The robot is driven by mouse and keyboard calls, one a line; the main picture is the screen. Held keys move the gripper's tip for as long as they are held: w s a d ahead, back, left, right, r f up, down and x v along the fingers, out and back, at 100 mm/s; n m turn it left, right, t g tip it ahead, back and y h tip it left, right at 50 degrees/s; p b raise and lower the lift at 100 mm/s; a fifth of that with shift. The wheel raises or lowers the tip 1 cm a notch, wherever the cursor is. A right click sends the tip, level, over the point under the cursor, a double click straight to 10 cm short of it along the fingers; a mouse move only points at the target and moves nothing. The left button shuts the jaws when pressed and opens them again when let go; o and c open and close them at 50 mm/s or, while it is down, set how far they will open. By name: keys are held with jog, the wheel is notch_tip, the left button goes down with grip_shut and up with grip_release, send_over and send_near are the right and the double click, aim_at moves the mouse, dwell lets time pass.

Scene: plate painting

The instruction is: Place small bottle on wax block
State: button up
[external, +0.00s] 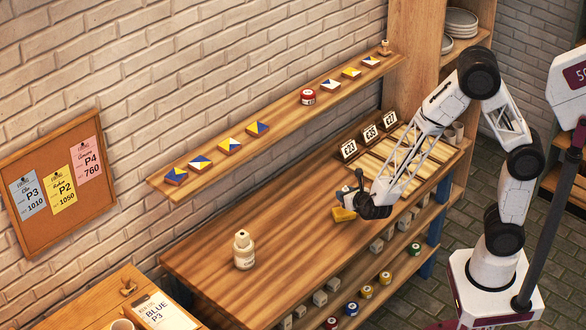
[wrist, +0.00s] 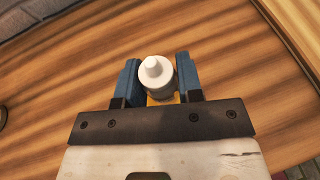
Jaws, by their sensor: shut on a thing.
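My gripper (external: 350,198) is low over the right part of the wooden table. In the wrist view its two blue fingers (wrist: 157,80) are shut on a small white bottle (wrist: 156,72), seen from above with its nozzle towards the camera. A yellow wax block (external: 343,214) lies on the table just below my gripper. A strip of the yellow block also shows under the bottle in the wrist view (wrist: 162,101). I cannot tell whether the bottle touches the block. In the external view the bottle is mostly hidden by the gripper.
A larger cream bottle (external: 244,252) stands on the table to the left. A rack with price cards (external: 370,136) is behind my gripper. The middle of the table (external: 290,230) is clear.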

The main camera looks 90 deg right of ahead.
jog(key=shift+f, duration=1.2)
jog(key=shift+f, duration=0.1)
jog(key=o, duration=0.9)
jog(key=shift+v, duration=6.05)
